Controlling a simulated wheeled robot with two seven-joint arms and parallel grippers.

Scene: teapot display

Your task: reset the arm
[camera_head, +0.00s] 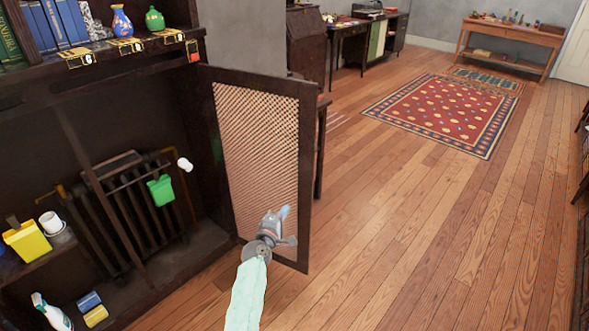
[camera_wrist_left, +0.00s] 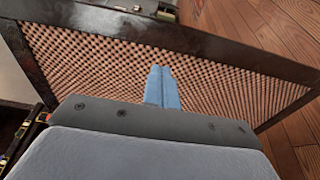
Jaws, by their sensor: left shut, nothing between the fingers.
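My left gripper (camera_head: 285,212) is in front of the lower part of an open cabinet door (camera_head: 262,120) with a mesh panel. Its arm comes up from the bottom edge of the head view. In the left wrist view the two blue fingers (camera_wrist_left: 162,88) lie side by side, shut, with nothing between them. The mesh door (camera_wrist_left: 90,60) fills most of that view behind the fingers. I cannot tell whether the fingers touch it. My right gripper is not in view.
The open cabinet at left holds a radiator (camera_head: 135,205), a green container (camera_head: 160,190), a yellow container (camera_head: 27,242) and a spray bottle (camera_head: 50,312). Books and a blue vase (camera_head: 121,21) stand on its upper shelf. Wooden floor (camera_head: 420,240) is clear to the right, with a red rug (camera_head: 440,112) beyond.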

